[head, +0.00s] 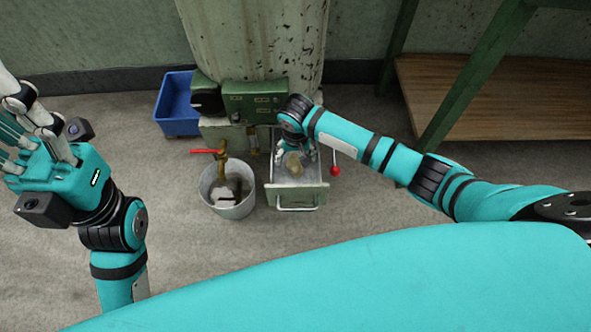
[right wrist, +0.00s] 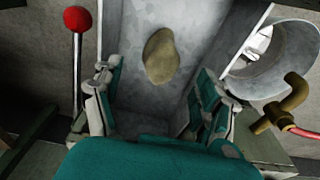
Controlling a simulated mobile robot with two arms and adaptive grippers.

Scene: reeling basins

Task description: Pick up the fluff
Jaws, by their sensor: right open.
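The fluff is a tan-brown, roundish clump (right wrist: 161,56) lying on the bare metal floor of an open drawer-like tray (head: 318,186). It also shows in the head view (head: 294,165), just in front of my right gripper. My right gripper (right wrist: 150,88) is open and empty. Its two teal-and-grey fingers reach down over the tray, spread on either side, with the fluff a little beyond their tips and apart from them. My left gripper (head: 30,145) is raised at the far left, away from the tray, with its fingers spread and nothing visible between them.
A metal bucket (head: 232,208) with a brass tap and red handle (head: 204,151) stands left of the tray. A red-knobbed lever (head: 335,170) rises at the tray's right side. A green machine base (head: 250,97), blue bin (head: 178,118) and wooden shelf (head: 500,95) stand behind.

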